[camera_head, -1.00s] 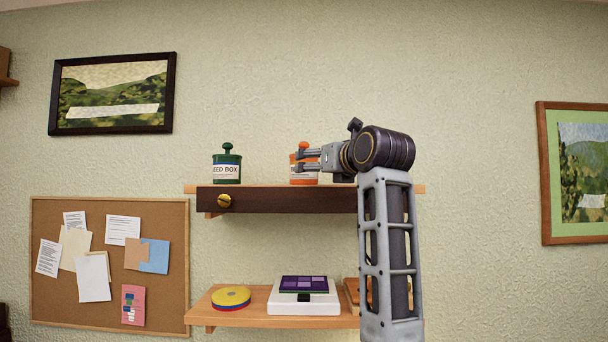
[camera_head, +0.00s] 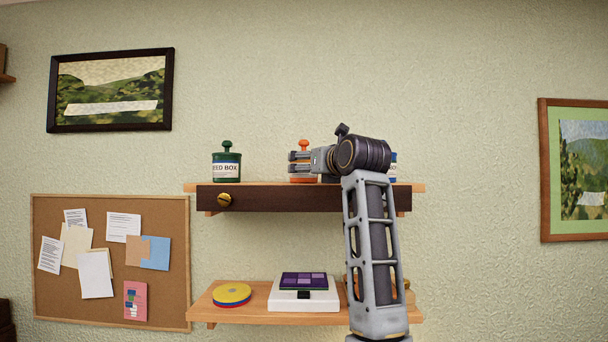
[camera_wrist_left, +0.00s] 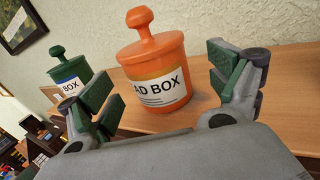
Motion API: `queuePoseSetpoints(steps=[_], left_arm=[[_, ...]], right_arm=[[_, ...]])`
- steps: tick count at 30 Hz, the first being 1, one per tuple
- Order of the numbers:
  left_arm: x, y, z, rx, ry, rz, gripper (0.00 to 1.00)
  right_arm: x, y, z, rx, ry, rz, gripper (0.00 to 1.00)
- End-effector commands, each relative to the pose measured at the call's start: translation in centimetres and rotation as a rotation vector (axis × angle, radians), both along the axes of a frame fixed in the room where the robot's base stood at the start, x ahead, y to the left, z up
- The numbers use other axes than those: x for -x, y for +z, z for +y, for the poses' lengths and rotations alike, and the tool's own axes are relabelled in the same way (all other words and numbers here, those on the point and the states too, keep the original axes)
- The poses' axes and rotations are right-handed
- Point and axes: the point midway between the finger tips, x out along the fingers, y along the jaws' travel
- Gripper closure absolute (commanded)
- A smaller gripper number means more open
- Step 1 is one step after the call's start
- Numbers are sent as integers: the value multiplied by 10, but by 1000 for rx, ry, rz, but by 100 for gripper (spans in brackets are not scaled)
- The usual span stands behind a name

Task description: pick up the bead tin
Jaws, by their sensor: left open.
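The bead tin is the orange knobbed tin (camera_head: 304,146) on the upper shelf, partly hidden behind my left gripper (camera_head: 297,166) in the head view. In the left wrist view the orange tin (camera_wrist_left: 153,70) stands upright with a white label reading "AD BOX", its first letters cut off. My left gripper (camera_wrist_left: 160,92) is open, with one green-padded finger on each side of the tin in that view. I see no clear contact with either finger. My right gripper is not in view.
A green tin (camera_head: 227,165) stands left on the upper shelf (camera_head: 262,185). A blue-labelled thing (camera_head: 393,165) shows partly behind my arm. The lower shelf (camera_head: 240,315) holds coloured discs (camera_head: 232,294) and a white box (camera_head: 289,302).

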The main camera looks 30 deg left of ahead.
Motion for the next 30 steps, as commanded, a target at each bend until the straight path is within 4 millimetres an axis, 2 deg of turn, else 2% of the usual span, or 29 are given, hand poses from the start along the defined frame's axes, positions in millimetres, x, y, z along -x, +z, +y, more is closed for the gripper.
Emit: queuePoseSetpoints(steps=[15, 30], left_arm=[[-21, 0, 38, 0, 2, 0, 9], [-24, -2, 41, 0, 1, 0, 9]], right_arm=[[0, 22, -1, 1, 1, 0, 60], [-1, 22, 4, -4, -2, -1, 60]])
